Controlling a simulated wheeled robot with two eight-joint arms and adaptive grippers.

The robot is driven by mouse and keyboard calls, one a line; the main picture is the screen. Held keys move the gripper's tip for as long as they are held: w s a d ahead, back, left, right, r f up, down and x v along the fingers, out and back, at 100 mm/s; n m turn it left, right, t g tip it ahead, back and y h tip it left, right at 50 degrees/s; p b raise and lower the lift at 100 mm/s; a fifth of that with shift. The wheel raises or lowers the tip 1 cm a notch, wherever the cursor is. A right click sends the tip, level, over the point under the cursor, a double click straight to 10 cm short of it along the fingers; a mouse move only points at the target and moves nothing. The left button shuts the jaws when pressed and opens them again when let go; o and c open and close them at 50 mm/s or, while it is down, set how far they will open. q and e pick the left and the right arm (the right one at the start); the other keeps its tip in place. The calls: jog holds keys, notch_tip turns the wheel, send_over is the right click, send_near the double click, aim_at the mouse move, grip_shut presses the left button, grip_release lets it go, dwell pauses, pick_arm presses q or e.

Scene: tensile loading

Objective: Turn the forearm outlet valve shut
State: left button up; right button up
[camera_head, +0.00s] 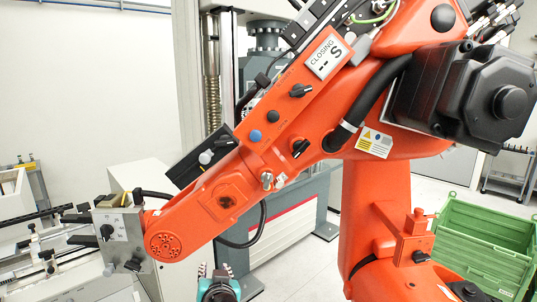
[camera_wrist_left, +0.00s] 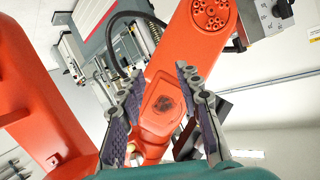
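The orange industrial arm's forearm (camera_head: 205,213) slants across the head view. My left gripper (camera_head: 218,272) is at the bottom, below the forearm and apart from both knobs. In the left wrist view my gripper (camera_wrist_left: 160,73) has its fingers spread, with the forearm (camera_wrist_left: 162,105) showing between them and nothing held. My right gripper is not in view.
A blue button (camera_head: 255,136) and a metal fitting (camera_head: 267,181) also sit on the forearm. A grey block with knobs (camera_head: 121,233) is at its left end. A green crate (camera_head: 485,243) stands at right. The arm's orange column (camera_head: 375,205) rises right of my gripper.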

pick_arm(q)
jog(key=w+d+r+t+p, duration=0.1)
jog(key=w+d+r+p, duration=0.2)
jog(key=r, duration=0.3)
jog(key=w+d+r+t+p, duration=0.1)
jog(key=w+d+r+p, duration=0.15)
jog(key=r, duration=0.35)
jog(key=m+t+h+p, duration=0.2)
jog(key=h+p, duration=0.1)
jog(key=p, duration=0.2)
send_near(269, 176)
jog(key=w, duration=0.8)
jog(key=w+a+p, duration=0.1)
jog(key=w, duration=0.2)
jog(key=shift+f, duration=0.15)
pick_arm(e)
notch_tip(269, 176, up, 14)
pick_arm(q)
jog(key=c, duration=0.8)
